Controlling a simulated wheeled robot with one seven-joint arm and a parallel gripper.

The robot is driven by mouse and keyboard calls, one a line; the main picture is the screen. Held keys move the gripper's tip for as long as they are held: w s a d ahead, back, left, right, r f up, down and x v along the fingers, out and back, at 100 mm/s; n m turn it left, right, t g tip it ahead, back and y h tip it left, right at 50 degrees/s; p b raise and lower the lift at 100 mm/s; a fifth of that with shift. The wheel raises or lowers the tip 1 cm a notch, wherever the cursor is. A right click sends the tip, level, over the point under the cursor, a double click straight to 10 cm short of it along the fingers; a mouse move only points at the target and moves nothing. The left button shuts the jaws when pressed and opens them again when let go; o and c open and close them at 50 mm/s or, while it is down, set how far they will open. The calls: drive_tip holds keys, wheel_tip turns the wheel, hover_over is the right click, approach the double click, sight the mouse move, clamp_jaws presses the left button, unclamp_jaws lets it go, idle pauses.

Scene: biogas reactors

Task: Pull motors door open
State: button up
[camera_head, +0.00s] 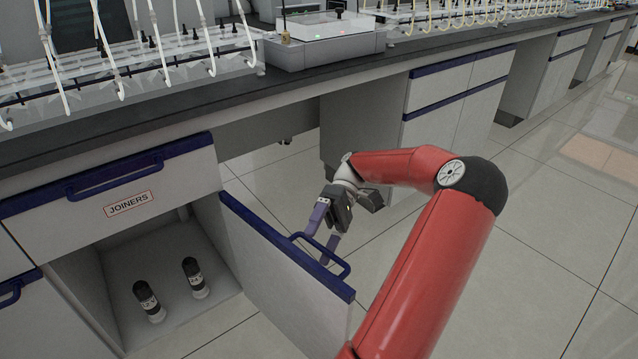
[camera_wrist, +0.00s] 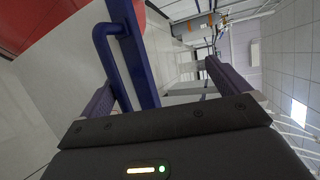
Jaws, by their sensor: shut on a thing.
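The cabinet door (camera_head: 270,270), white with a blue top edge, stands swung open toward the right below the drawer. A blue bar handle (camera_head: 345,268) is on its outer face; it also shows in the wrist view (camera_wrist: 106,62). My gripper (camera_head: 320,235) is at this handle, on the right side of the door. In the wrist view its fingers (camera_wrist: 165,85) stand apart with the blue door edge (camera_wrist: 140,55) between them. The exact contact with the handle is hard to see. No label for motors is readable on the door.
Two black-and-white cylinders (camera_head: 148,300) (camera_head: 195,278) stand inside the open compartment. Above it is a closed drawer (camera_head: 110,190) labelled JOINERS. The counter (camera_head: 300,85) carries tubing racks and a scale-like device (camera_head: 325,40). Tiled floor (camera_head: 540,230) is clear at right.

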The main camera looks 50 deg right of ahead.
wheel_tip(320, 180, up, 6)
drive_tip(key=y, duration=0.1)
drive_tip(key=shift+w+a+n+g, duration=0.15)
drive_tip(key=shift+a+n+g, duration=0.1)
drive_tip(key=shift+n+g, duration=0.05)
wheel_tip(320, 180, up, 4)
drive_tip(key=shift+c, duration=0.5)
drive_tip(key=shift+s+a+r, duration=0.3)
drive_tip(key=shift+s+r, duration=0.1)
drive_tip(key=shift+r, duration=0.35)
drive_tip(key=c, duration=1)
drive_tip(key=shift+o, duration=0.2)
wheel_tip(320, 180, up, 4)
drive_tip(key=shift+d+f, duration=0.1)
